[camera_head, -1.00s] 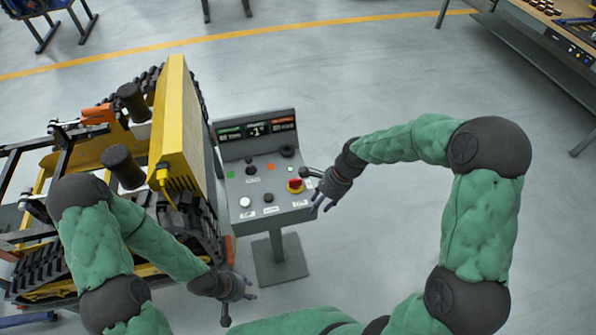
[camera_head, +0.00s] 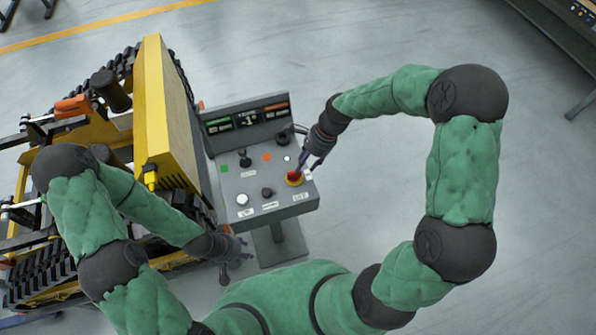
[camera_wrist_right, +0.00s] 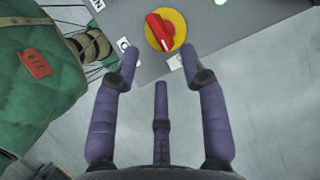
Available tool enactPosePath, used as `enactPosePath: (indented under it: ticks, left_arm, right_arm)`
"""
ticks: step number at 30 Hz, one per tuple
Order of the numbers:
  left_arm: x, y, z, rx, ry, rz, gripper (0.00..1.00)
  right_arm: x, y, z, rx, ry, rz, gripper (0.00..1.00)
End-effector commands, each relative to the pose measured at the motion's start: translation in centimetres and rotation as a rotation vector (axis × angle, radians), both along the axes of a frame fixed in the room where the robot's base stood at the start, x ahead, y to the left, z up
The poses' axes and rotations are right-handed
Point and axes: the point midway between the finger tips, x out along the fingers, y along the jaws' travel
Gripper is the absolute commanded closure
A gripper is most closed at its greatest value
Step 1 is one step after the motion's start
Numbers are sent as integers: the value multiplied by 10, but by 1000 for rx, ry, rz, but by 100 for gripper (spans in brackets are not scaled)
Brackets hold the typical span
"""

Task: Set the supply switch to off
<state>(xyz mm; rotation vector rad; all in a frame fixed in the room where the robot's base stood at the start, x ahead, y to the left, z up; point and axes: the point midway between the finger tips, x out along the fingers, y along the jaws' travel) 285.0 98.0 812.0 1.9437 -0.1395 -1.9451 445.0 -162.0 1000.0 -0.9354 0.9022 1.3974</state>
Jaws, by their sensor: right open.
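The supply switch (camera_head: 294,178) is a red rotary handle on a round yellow plate at the right front of the grey control panel (camera_head: 236,182). It also shows in the right wrist view (camera_wrist_right: 160,31), where the handle is tilted from straight. Labels beside it are partly cut off or covered. My right gripper (camera_head: 306,169) is at the panel's right edge, close to the switch. In the right wrist view its purple fingers (camera_wrist_right: 158,70) are spread and empty, just short of the switch. My left gripper (camera_head: 234,254) hangs left of the panel's stand, empty; its opening is unclear.
The panel also carries a black lever (camera_head: 245,158), a white button (camera_head: 241,199), a black knob (camera_head: 267,193) and a display (camera_head: 246,120). A yellow tracked carrier (camera_head: 166,125) stands close on the left. The floor right of the panel is clear.

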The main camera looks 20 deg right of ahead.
Motion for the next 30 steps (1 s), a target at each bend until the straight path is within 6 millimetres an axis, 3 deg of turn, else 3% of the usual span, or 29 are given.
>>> enactPosePath:
  ticks: [3,9,23,28,30]
  left_arm:
    - [1,0,-4,0,-1,0,60]
    - [1,0,-8,0,-1,0,60]
    - [1,0,-9,0,-2,1,60]
    - [1,0,-9,0,-2,1,60]
    - [1,0,-9,0,-2,1,60]
  right_arm:
    - [-1,9,-22,1,4,2,56]
    - [-1,19,-47,1,2,1,56]
    - [-1,24,-57,0,0,1,56]
    - [-1,24,-57,0,0,1,99]
    - [-1,24,-57,0,0,1,100]
